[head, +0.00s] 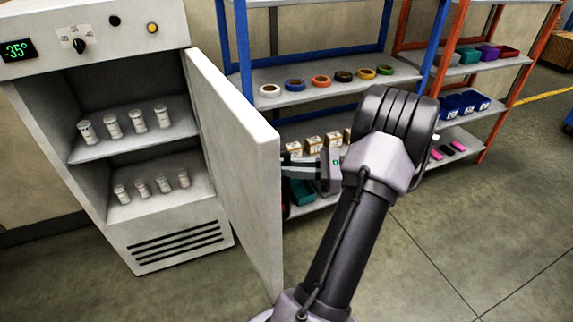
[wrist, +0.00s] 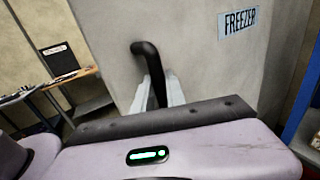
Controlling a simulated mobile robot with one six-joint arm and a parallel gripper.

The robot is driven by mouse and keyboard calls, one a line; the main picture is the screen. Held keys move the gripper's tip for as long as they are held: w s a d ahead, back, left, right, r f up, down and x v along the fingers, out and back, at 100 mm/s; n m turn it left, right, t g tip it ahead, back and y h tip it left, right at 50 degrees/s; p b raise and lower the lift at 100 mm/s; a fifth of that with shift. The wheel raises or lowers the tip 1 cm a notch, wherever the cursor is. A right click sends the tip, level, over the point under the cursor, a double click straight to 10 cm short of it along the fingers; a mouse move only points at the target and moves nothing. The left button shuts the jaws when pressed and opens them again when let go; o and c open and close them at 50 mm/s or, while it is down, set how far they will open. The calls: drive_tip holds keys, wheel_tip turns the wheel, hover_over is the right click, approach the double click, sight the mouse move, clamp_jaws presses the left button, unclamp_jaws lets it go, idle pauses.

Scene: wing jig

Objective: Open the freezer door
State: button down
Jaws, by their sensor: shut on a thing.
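The freezer (head: 167,209) stands at the left of the head view. Its door (head: 241,150) is swung wide open toward me, hinged on the right side, and the inside shows. In the wrist view the door's outer face (wrist: 195,80) fills the middle, with a FREEZER label (wrist: 238,22). My gripper (wrist: 158,92) is shut on the black door handle (wrist: 146,52), whose upper bend shows above the fingers. In the head view my gripper (head: 296,163) is at the door's outer side; the handle is hidden there.
Several white jars (head: 137,121) stand on two levels inside the freezer. A blue shelf rack (head: 300,93) with tape rolls and boxes is close behind the door and my arm. An orange rack (head: 478,92) is at the right. The floor (head: 440,235) at the lower right is clear.

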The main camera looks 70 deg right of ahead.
drive_tip(key=shift+r, duration=0.1)
idle(0.3)
drive_tip(key=c, duration=1.4)
unclamp_jaws()
drive_tip(key=shift+o, duration=0.2)
drive_tip(key=p+v, duration=0.5)
drive_tip(key=v, duration=1.2)
drive_tip(key=shift+s, duration=0.15)
drive_tip(key=shift+d, duration=0.15)
